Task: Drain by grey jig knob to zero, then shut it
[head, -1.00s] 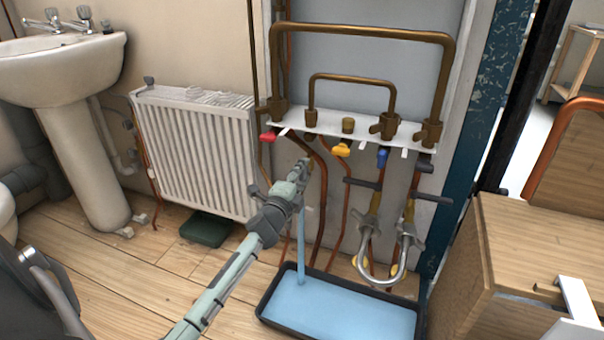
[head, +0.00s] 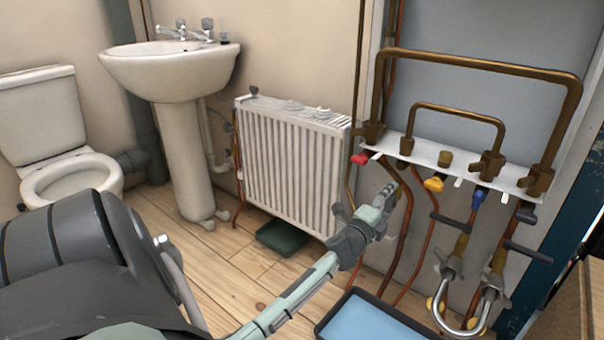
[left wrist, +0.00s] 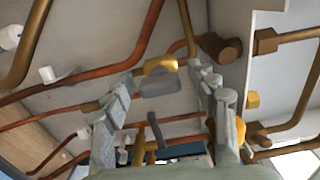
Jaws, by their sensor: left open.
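My left gripper (head: 386,197) is open below the white bracket (head: 428,153) of the brass pipe jig. In the left wrist view its two fingers (left wrist: 162,92) stand on either side of a grey knob (left wrist: 160,83) under a short brass fitting (left wrist: 160,65). I cannot tell whether a finger touches the knob. In the head view the gripper hides the knob. The black tray (head: 322,325) below holds blue water, partly cut off by the frame. No water stream shows now. No gauge can be read. My right gripper is not in view.
A red knob (head: 360,159), a yellow knob (head: 433,184) and a blue knob (head: 478,197) hang along the bracket. Copper pipes run down close to the gripper. A white radiator (head: 290,160), a basin (head: 170,70) and a toilet (head: 66,170) stand to the left.

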